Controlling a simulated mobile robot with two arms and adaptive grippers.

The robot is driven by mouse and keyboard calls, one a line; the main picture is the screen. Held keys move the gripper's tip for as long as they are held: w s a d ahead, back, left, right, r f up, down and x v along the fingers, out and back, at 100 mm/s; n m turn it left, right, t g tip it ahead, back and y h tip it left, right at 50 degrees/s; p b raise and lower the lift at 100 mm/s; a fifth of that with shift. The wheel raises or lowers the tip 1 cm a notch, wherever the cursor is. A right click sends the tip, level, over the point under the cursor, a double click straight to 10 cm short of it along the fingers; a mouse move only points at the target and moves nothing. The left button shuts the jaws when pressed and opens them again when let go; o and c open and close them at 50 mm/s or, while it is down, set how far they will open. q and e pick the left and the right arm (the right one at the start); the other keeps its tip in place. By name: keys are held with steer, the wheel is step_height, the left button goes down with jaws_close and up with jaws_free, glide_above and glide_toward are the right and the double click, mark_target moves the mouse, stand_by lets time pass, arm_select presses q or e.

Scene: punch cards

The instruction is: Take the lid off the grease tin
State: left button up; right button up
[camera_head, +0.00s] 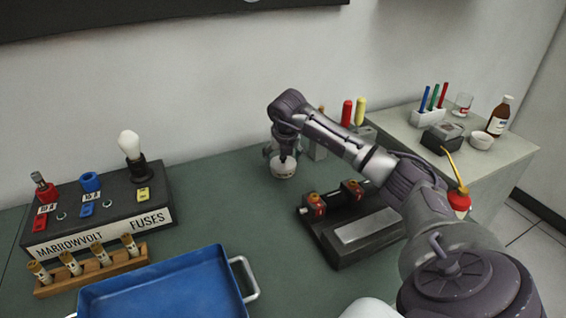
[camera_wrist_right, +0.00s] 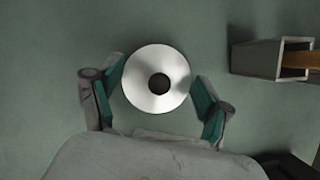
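The grease tin (camera_head: 284,170) is a small, pale, round tin standing upright on the green bench near the wall. In the right wrist view its lid (camera_wrist_right: 142,92) is a shiny silver disc with a dark round knob at the centre. The lid sits flat and hides the tin below it. My right gripper (camera_head: 282,157) points down over the tin. In the wrist view the right gripper's fingers (camera_wrist_right: 157,88) are apart, one on each side of the lid, close to its rim. I cannot tell whether they touch it. My left gripper is out of view.
A grey holder (camera_wrist_right: 256,60) stands just right of the tin. A black device (camera_head: 340,262) with orange parts lies under my right arm. A blue tray (camera_head: 165,285), a fuse board (camera_head: 60,215) and a wooden fuse rack (camera_head: 90,275) are at left. Bench between tray and tin is clear.

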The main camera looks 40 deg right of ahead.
steer(key=shift+a, duration=0.1)
steer(key=c, duration=0.7)
steer(key=shift+o, duration=0.2)
steer(key=shift+s, duration=0.1)
